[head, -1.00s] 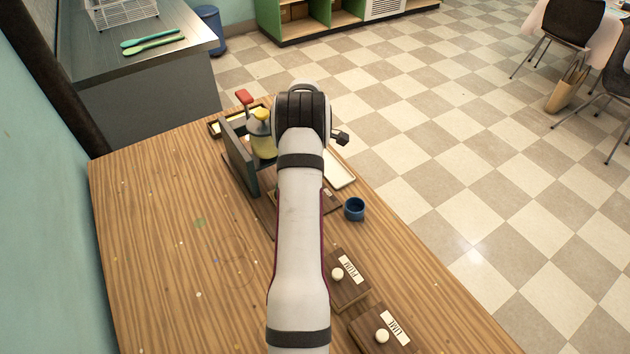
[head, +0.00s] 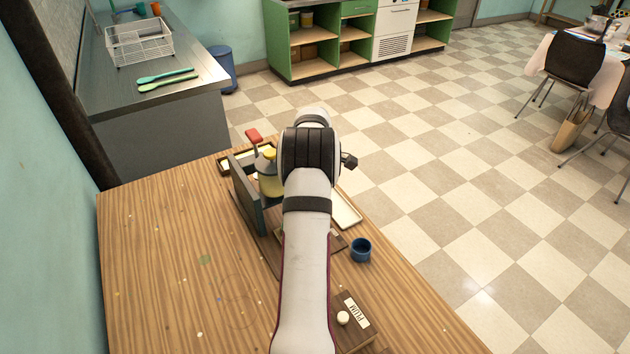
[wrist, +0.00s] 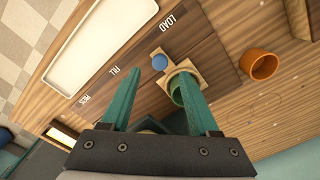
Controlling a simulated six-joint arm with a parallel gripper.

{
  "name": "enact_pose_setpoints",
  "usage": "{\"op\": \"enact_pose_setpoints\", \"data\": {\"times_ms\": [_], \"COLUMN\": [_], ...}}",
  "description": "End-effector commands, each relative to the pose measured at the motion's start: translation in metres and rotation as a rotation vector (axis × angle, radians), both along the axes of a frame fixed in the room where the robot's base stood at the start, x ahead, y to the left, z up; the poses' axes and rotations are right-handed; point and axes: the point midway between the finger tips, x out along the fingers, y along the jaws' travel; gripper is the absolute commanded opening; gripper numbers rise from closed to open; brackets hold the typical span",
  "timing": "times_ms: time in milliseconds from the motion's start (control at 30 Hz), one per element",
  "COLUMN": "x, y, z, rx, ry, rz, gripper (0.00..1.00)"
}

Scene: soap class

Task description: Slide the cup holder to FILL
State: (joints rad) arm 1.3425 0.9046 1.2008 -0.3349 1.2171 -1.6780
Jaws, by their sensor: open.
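The cup holder is a pale wooden block (wrist: 178,74) with a round blue knob (wrist: 160,62). In the wrist view it sits beside the LOAD end of a dark wooden rail (wrist: 128,62) marked LOAD, FILL and PRESS. A green cup (wrist: 177,96) appears to sit in its ring, partly covered by a finger. My gripper (wrist: 159,72) is open, its two teal fingers apart, with the knob between the fingertips in the picture. Whether a finger touches the holder I cannot tell. In the head view my arm hides the gripper and holder.
A white tray (wrist: 95,40) lies beyond the rail. An orange cup (wrist: 259,65) stands right of the holder. In the head view a yellow dispenser (head: 269,180) stands by a grey upright panel (head: 245,195); a blue cup (head: 361,250) is near the table edge. The table's left is clear.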

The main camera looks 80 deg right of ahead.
Motion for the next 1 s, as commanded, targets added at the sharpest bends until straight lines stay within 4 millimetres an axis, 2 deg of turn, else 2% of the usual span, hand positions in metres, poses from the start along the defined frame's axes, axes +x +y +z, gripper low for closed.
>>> {"op": "enact_pose_setpoints", "data": {"times_ms": [33,200,300,400,533,767,867,1000], "x": [0.000,0.000,0.000,0.000,0.000,-0.002,-0.024,-0.056], "y": [-0.001,-0.001,0.000,0.000,0.000,0.001,0.010,0.024], "z": [0.018,0.070,0.091,0.104,0.110,0.109,0.103,0.099], "rx": [-0.007,-0.005,-0.003,-0.001,0.000,0.001,0.000,-0.052], "ry": [-0.001,0.000,0.000,0.000,0.000,-0.008,-0.130,-0.332], "rz": [0.000,0.000,0.000,0.000,0.000,-0.005,-0.096,-0.311], "gripper": [0.61,0.61,0.61,0.61,0.61,0.61,0.61,0.61]}}
